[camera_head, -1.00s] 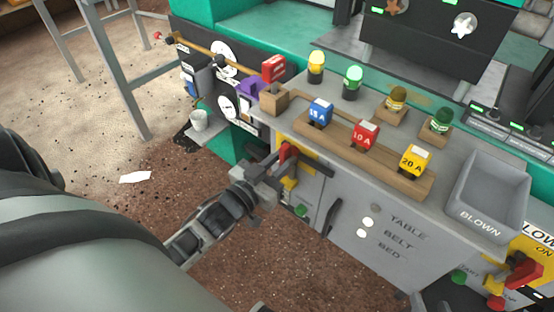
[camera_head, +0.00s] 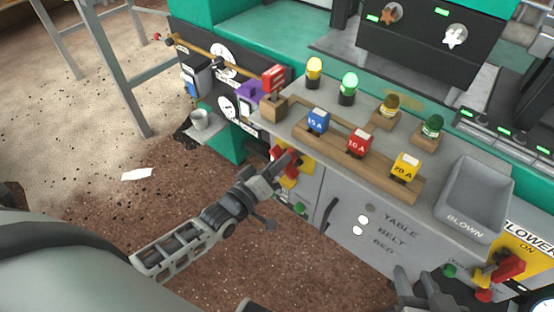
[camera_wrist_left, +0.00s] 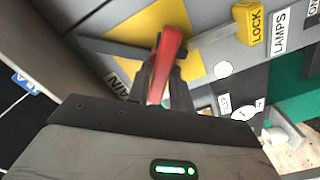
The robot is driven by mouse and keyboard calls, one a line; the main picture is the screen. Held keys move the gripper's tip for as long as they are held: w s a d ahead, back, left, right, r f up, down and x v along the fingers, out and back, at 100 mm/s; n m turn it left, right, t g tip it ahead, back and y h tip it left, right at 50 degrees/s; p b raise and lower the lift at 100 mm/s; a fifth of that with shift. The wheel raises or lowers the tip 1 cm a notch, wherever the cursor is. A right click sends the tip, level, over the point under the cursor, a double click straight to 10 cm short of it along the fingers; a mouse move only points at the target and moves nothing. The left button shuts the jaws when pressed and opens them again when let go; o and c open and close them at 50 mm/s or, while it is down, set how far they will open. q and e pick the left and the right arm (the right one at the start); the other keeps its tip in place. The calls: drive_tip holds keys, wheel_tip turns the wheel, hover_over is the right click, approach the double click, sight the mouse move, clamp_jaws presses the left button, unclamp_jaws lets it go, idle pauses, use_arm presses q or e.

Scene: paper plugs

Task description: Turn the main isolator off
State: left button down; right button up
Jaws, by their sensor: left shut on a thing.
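The main isolator is a red lever handle (camera_wrist_left: 172,50) on a yellow plate (camera_wrist_left: 205,62) marked "MAIN", on the front of the grey cabinet. It also shows in the head view as a red handle (camera_head: 290,168), partly covered by my gripper. My left gripper (camera_head: 279,168) is shut on this red handle, with its dark fingers (camera_wrist_left: 166,82) on both sides of it in the left wrist view. The plate's on and off marks are hidden or unreadable. My right gripper (camera_head: 421,283) is at the bottom right of the head view, empty, its two fingers apart.
The cabinet top (camera_head: 300,138) carries blue, red and yellow fuse plugs on a wooden rail (camera_head: 375,167), lamps, and a grey "BLOWN" bin (camera_head: 475,205). Another red switch handle (camera_head: 507,267) is on the blower panel at the right. A yellow "LOCK" block (camera_wrist_left: 250,22) is near the isolator.

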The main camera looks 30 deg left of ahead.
use_arm(q)
drive_tip(key=shift+a+f+n+b, duration=0.1)
drive_tip(key=shift+f+n+b, duration=0.15)
drive_tip(key=shift+n, duration=1.7)
drive_tip(key=shift+a+f+n+b, duration=0.1)
drive_tip(key=shift+n+b, duration=0.1)
drive_tip(key=shift+n, duration=1.75)
use_arm(e)
drive_tip(key=shift+f, duration=0.1)
use_arm(q)
drive_tip(key=c, duration=1.4)
unclamp_jaws()
drive_tip(key=shift+o, duration=0.2)
drive_tip(key=v, duration=1.6)
drive_tip(key=shift+d+p, duration=0.15)
drive_tip(key=shift+p, duration=0.25)
